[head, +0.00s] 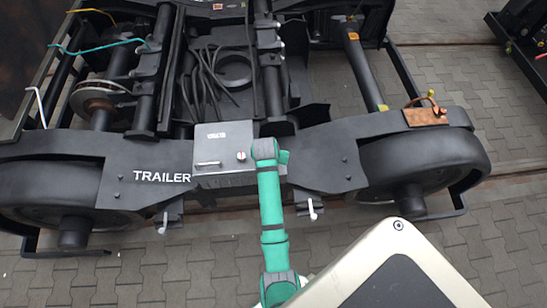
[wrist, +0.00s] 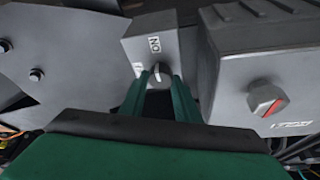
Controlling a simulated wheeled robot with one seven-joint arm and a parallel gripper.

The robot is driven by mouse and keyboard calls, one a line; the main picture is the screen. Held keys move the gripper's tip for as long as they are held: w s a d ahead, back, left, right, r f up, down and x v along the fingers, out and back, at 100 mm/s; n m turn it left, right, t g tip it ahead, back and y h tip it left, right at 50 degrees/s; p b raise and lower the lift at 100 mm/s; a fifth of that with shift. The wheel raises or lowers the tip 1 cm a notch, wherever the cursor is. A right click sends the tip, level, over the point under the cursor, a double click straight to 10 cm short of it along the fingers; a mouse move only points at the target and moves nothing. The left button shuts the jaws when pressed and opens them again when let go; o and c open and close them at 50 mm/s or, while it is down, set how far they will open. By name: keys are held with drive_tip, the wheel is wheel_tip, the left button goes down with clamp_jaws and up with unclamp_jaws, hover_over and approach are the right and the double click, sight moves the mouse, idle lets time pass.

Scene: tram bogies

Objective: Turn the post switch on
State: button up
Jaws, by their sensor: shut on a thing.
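The post switch is a small grey box (wrist: 152,42) with an "ON" label on its face, in the upper middle of the wrist view. Its small grey knob (wrist: 160,71) sits below the label, between my fingertips. My gripper (wrist: 160,78), with dark green fingers, is shut on this knob. A second pale label, partly hidden, lies at the left of the box face. In the head view my green arm reaches to the bogie frame beside a grey cabinet, and its wrist hides the fingertips and the switch.
Right beside the switch, a larger grey box (wrist: 268,75) carries a rotary knob (wrist: 266,98) with a red mark. In the head view, the grey cabinet (head: 224,178) stands on the black bogie frame (head: 330,160) marked "TRAILER". Wheels flank it, and paving lies in front.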

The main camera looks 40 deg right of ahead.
drive_tip(key=shift+m, duration=0.4)
drive_tip(key=o, duration=1)
drive_tip(key=shift+o, duration=0.2)
drive_tip(key=v, duration=1)
drive_tip(key=shift+a+r, duration=0.15)
drive_tip(key=shift+r, duration=0.25)
